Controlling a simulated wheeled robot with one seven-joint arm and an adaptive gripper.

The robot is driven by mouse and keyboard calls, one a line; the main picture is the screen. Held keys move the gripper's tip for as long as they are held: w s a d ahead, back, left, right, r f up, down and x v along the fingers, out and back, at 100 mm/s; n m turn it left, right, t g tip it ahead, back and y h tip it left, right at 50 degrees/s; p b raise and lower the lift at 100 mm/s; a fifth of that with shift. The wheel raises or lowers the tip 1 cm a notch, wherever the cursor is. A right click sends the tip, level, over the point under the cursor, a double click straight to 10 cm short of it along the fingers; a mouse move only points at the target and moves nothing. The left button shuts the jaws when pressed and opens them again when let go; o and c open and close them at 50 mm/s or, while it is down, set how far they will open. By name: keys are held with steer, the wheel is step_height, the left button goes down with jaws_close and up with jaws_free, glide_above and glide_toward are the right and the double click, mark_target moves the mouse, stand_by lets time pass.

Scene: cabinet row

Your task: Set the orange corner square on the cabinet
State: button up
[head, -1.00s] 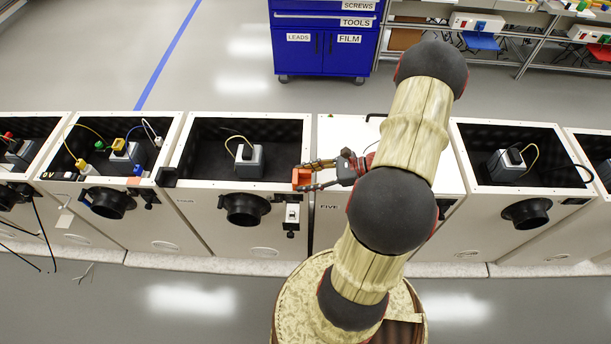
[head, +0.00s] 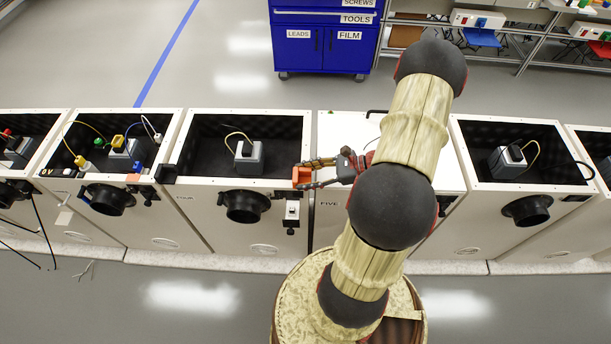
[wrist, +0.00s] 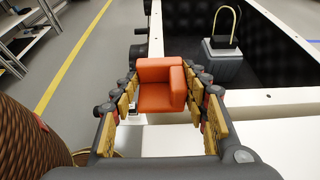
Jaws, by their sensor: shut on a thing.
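The orange corner square (head: 301,175) is a small L-shaped block between the fingertips of my gripper (head: 304,173). In the wrist view my gripper (wrist: 162,95) is shut on the orange corner square (wrist: 155,97), with a finger on each side. The piece is over the front right corner of the open cabinet marked FOUR (head: 222,184), beside the seam with the closed white cabinet marked FIVE (head: 330,222). I cannot tell whether it touches the rim.
A black corner piece (head: 166,173) sits at cabinet FOUR's front left corner. A grey block with a yellow loop (head: 249,158) stands inside. A black round port (head: 245,206) and a small white switch box (head: 291,211) project from its front. A blue cart (head: 325,40) stands behind.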

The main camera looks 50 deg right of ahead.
steer(key=shift+f, duration=0.15)
steer(key=o, duration=1.1)
steer(key=shift+c, duration=0.2)
steer(key=shift+o, duration=0.4)
steer(key=v, duration=1.2)
steer(key=shift+s+a, duration=0.1)
